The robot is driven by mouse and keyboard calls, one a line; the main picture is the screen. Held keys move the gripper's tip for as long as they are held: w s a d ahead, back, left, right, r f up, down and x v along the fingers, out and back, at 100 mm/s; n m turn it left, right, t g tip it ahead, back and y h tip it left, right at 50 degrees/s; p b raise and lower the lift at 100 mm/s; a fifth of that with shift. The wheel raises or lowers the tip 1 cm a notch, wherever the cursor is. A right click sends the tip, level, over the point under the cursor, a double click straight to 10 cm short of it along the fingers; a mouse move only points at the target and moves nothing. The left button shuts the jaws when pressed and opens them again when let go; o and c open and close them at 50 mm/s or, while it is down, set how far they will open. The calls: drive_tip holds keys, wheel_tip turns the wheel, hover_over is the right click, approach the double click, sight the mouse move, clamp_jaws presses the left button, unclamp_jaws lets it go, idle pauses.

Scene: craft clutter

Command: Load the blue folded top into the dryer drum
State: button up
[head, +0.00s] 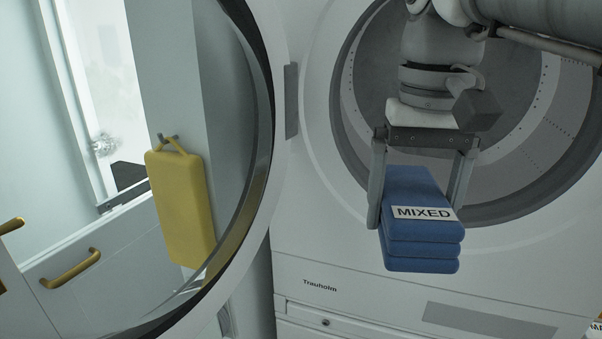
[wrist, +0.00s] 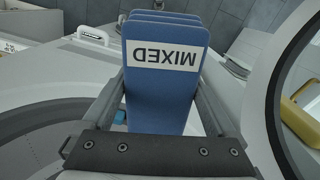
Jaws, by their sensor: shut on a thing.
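The blue folded top (head: 421,248) is a stack of folded layers with a white label reading MIXED. My gripper (head: 418,195) is shut on it and holds it in the air in front of the dryer's round opening. In the wrist view the blue folded top (wrist: 160,90) sits between the two fingers of my gripper (wrist: 165,100). The dryer drum (head: 540,130) shows as a grey perforated hollow behind my arm, partly hidden by it. The dryer door (head: 262,130) stands open to the left.
A yellow item (head: 183,210) hangs from a hook, seen through the door's glass. White drawers with brass handles (head: 72,268) are at the left. The dryer's front panel (head: 330,270) lies below the opening. A partly cut-off labelled object (head: 595,328) is at the lower right edge.

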drive_tip(key=w+d, duration=0.1)
drive_tip(key=w, duration=0.2)
drive_tip(key=w+d+p, duration=0.1)
drive_tip(key=w+d, duration=0.1)
drive_tip(key=w, duration=0.2)
drive_tip(key=w+d+p, duration=0.1)
drive_tip(key=w, duration=0.2)
drive_tip(key=shift+w+d+f, duration=0.2)
drive_tip(key=shift+f, duration=0.1)
drive_tip(key=w+d+f+p, duration=0.1)
drive_tip(key=w+d, duration=0.1)
drive_tip(key=w, duration=0.3)
drive_tip(key=w+d+f+p, duration=0.1)
drive_tip(key=w+d+p, duration=0.1)
drive_tip(key=w, duration=0.3)
drive_tip(key=w+d+f+p, duration=0.1)
drive_tip(key=w+d+p, duration=0.1)
drive_tip(key=w, duration=0.3)
drive_tip(key=shift+d+f, duration=0.1)
drive_tip(key=shift+f, duration=0.2)
drive_tip(key=shift+w+d+f+p, duration=0.25)
drive_tip(key=shift+w+f+p, duration=0.1)
drive_tip(key=shift+w+f, duration=0.3)
drive_tip(key=shift+s, duration=0.1)
drive_tip(key=o, duration=1.2)
drive_tip(key=shift+c, duration=0.2)
